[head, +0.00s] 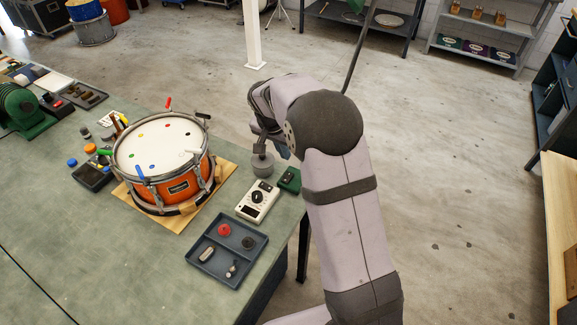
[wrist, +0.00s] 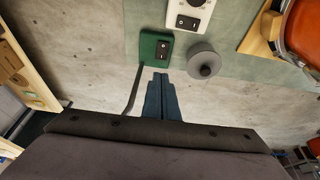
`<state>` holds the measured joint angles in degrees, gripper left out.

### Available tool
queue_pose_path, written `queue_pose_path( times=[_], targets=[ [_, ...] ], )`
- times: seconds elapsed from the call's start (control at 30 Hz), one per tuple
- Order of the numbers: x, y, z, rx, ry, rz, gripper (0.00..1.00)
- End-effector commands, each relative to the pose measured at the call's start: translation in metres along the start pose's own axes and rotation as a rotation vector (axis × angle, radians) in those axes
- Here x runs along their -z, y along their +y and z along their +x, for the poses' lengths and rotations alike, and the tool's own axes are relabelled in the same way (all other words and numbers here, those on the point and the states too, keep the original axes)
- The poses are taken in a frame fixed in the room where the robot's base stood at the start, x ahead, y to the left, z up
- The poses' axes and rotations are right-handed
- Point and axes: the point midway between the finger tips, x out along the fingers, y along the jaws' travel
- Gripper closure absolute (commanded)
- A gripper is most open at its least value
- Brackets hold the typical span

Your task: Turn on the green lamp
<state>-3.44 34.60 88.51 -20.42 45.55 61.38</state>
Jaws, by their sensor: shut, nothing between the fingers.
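The green lamp's base (head: 289,180) is a small green box at the table's right edge. In the wrist view, this green base (wrist: 155,46) carries a dark rocker switch (wrist: 163,49); I cannot tell its position. A thin dark rod (wrist: 133,92) starts at the base's corner and looks like its neck. No lit bulb shows. My gripper (wrist: 161,75) is shut and empty, its dark blue fingertips just short of the base in the picture; its height above it is unclear. In the head view, my gripper (head: 284,153) is mostly hidden behind my arm.
A grey round weight with a knob (wrist: 204,64) stands close beside the base. An orange drum (head: 180,188) stands on a wooden board. A divided tray (head: 207,266) lies in front.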

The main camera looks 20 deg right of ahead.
Motion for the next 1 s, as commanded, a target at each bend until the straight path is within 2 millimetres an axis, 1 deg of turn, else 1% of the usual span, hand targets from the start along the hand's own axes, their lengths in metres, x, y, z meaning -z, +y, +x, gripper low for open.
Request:
queue_pose_path(
  times=[0.1, 0.3, 0.5, 0.7, 1.0],
  targets=[
    [0.0, 0.001, 0.021, -0.005, -0.004, -0.002, 1.0],
    [0.0, 0.001, 0.056, -0.004, -0.003, -0.001, 1.0],
    [-0.005, 0.001, 0.081, -0.002, -0.003, -0.001, 1.0],
    [-0.008, 0.001, 0.094, -0.001, -0.001, -0.001, 1.0],
    [-0.009, 0.0, 0.099, 0.0, 0.0, 0.0, 1.0]
  ],
)
